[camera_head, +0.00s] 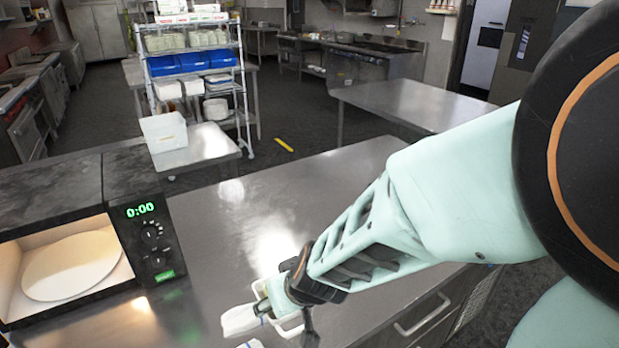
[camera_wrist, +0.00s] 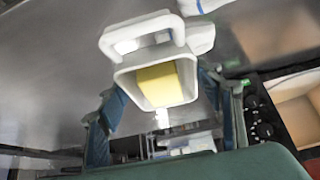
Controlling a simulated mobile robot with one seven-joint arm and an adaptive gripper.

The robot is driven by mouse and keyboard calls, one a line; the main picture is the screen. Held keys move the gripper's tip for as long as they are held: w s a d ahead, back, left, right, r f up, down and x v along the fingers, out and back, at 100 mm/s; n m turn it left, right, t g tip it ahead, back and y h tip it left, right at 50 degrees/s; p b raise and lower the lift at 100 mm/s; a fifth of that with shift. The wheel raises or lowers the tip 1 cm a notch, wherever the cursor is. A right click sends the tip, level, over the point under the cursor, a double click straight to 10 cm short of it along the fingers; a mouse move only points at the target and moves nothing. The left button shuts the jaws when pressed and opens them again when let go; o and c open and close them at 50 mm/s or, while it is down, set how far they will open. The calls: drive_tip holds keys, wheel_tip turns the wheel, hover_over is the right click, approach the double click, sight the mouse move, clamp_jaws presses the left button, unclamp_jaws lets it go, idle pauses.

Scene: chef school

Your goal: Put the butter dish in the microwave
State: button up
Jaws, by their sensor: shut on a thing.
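The butter dish (camera_wrist: 120,78) is white with a loop handle, and a yellow block of butter (camera_wrist: 165,83) shows in its open side in the wrist view. My gripper (camera_wrist: 160,92) is shut on it, with one finger along each side. In the head view my gripper (camera_head: 272,298) is low over the counter, right of the microwave, and mostly hides the dish (camera_head: 292,324). I cannot tell if the dish touches the counter. The microwave (camera_head: 140,228) stands at the left, its lit cavity open, with a round pale turntable (camera_head: 72,266) inside, empty. It also shows in the wrist view (camera_wrist: 262,118).
The steel counter (camera_head: 235,215) is clear behind my gripper. A white object (camera_head: 240,320) lies just left of my gripper, partly seen. A rack with blue bins (camera_head: 192,62), a white box (camera_head: 164,131) and another steel table (camera_head: 415,103) stand farther back.

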drive_tip(key=w+d+m+h, duration=0.1)
drive_tip(key=w+d+m, duration=0.2)
drive_tip(key=d, duration=0.7)
drive_tip(key=w+d+r+m+t+h, duration=0.1)
drive_tip(key=w+d+m+h, duration=0.1)
drive_tip(key=w+d, duration=0.4)
drive_tip(key=d+m, duration=0.1)
drive_tip(key=d, duration=0.3)
drive_tip(key=shift+w+d, duration=0.2)
drive_tip(key=shift+d, duration=0.05)
